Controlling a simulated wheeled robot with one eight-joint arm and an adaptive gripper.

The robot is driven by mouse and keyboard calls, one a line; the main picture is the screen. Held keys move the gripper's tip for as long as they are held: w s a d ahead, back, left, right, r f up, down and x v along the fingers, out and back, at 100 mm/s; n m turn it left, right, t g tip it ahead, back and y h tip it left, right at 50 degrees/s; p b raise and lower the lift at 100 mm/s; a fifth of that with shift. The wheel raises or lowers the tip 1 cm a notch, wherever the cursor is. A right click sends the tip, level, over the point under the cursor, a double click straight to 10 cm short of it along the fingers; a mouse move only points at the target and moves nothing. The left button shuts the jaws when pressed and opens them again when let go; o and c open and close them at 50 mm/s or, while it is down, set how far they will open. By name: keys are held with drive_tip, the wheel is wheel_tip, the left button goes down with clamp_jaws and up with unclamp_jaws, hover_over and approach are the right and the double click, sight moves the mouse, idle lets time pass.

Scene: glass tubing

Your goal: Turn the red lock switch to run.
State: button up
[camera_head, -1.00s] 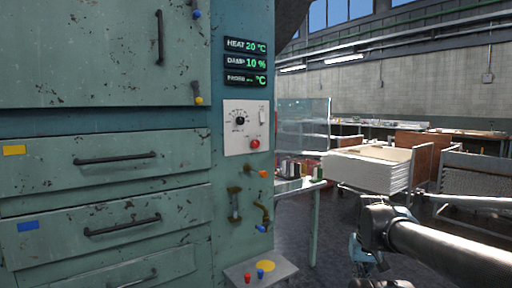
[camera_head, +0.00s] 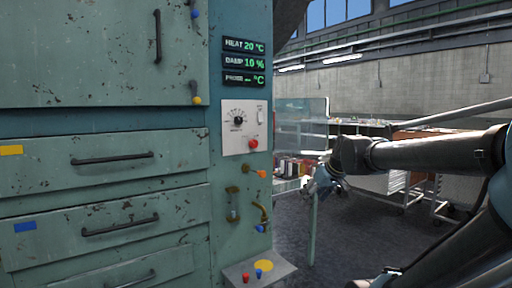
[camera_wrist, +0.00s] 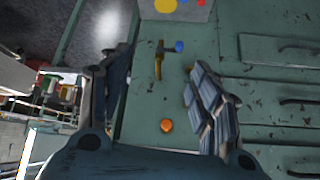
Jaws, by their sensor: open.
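A red knob (camera_head: 253,143), the only red control on the white dial panel (camera_head: 229,116), sits at its lower right on the green cabinet front. Its setting is too small to read. The wrist view does not show it. My gripper (camera_head: 309,187) is to the right of the cabinet's edge, lower than the red knob and apart from it. In the wrist view my gripper (camera_wrist: 160,66) has its two fingers spread with nothing between them but the cabinet face beyond. That view is upside down.
An orange knob (camera_head: 262,173) and a brass valve with a blue end (camera_head: 261,228) stick out below the panel. A shelf with red, blue and yellow buttons (camera_head: 285,272) juts out at the bottom. A green-legged table (camera_head: 313,235) stands behind my gripper.

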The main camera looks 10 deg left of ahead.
sight(255, 143)
drive_tip(key=w+a+r+n+t+y, duration=0.4)
drive_tip(key=w+a+r+y, duration=0.1)
drive_tip(key=w+a+r, duration=1.35)
drive_tip(key=x, duration=0.5)
drive_tip(key=w+d+x, duration=0.1)
drive_tip(key=x, duration=0.4)
drive_tip(key=r+x, duration=0.1)
drive_tip(key=x, duration=0.5)
drive_tip(key=shift+w+d, duration=0.25)
drive_tip(key=shift+w, duration=0.2)
drive_tip(key=c, duration=1.1)
